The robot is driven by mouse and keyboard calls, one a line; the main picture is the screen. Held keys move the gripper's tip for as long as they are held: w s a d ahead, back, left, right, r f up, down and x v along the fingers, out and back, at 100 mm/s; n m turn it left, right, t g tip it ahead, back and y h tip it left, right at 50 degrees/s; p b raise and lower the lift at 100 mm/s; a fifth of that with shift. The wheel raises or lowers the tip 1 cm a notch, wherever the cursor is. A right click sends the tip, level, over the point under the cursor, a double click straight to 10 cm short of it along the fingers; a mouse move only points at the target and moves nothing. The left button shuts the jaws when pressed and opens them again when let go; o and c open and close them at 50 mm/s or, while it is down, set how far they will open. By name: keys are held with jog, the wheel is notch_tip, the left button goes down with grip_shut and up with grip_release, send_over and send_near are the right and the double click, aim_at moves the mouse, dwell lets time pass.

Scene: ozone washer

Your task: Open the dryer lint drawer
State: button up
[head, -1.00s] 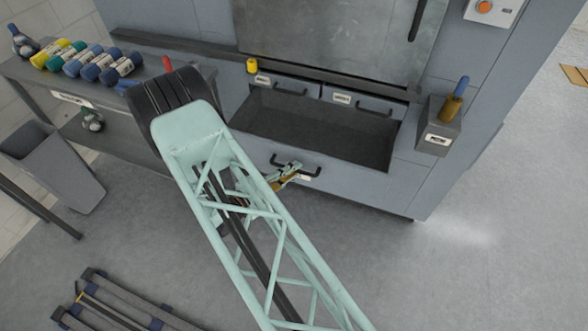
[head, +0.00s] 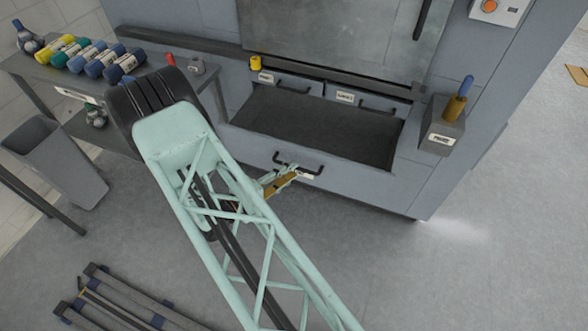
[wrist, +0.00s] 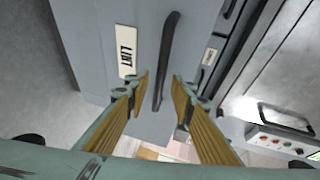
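The lint drawer front (wrist: 100,22) is grey and carries a white label reading LINT (wrist: 127,51) and a dark bar handle (wrist: 165,60). In the head view the handle (head: 299,164) is on the low grey panel below a dark recess. My gripper (wrist: 160,84) is open, its gold-padded fingers on either side of the handle's near end in the wrist view. Neither finger visibly presses on the bar, and I cannot tell how deep the fingertips reach. In the head view my gripper (head: 284,177) is just at the handle, partly hidden by my arm.
Two labelled drawers with dark handles (head: 293,88) sit at the back of the recess (head: 310,130). A holder with a blue-handled tool (head: 441,130) is on the right. A rack lies on the floor (head: 120,295).

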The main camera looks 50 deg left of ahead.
jog(key=s+r, duration=0.1)
jog(key=s, duration=0.7)
jog(key=shift+s+r, duration=0.15)
jog(key=shift+r, duration=0.1)
jog(key=shift+d, duration=0.1)
dwell(0.4)
